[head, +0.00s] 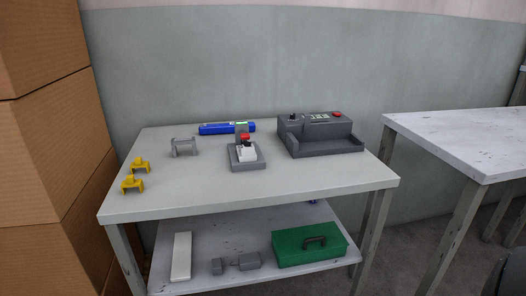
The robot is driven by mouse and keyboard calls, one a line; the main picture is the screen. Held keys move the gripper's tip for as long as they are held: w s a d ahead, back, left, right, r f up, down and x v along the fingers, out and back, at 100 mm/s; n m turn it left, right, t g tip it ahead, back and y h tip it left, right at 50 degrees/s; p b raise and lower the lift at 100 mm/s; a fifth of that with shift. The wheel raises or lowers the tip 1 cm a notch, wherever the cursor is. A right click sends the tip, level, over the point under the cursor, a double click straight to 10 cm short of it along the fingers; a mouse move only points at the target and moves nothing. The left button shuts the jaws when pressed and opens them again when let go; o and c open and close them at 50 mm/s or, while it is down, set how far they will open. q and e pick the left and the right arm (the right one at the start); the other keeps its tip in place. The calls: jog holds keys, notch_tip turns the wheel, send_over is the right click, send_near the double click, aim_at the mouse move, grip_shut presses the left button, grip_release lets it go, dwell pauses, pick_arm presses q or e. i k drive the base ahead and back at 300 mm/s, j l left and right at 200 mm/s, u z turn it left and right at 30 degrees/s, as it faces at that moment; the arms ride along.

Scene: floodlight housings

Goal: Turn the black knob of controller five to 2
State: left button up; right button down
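A dark grey control box (345,134) stands at the back right of the work table. A small black knob (293,116) sits on its top left, with a keypad or label area (319,116) beside it and a red button (337,114) at the right. The knob's setting and any number on the box are too small to read. A smaller grey device (243,160) stands left of it, with a white part and a red top (245,137). I cannot tell whether either is controller five. Neither of my grippers is in view.
The table (240,192) also holds two yellow brackets (132,184), a grey bracket (184,147) and a blue tool (214,129). Its front is clear. A green toolbox (290,255) is on the lower shelf. Cardboard boxes (50,150) stand left; another table (470,135) stands right.

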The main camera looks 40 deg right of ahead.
aim_at(247, 143)
jog(key=z, duration=1)
jog(key=k+j+z, duration=0.15)
jog(key=j+z, duration=0.15)
jog(key=j, duration=0.15)
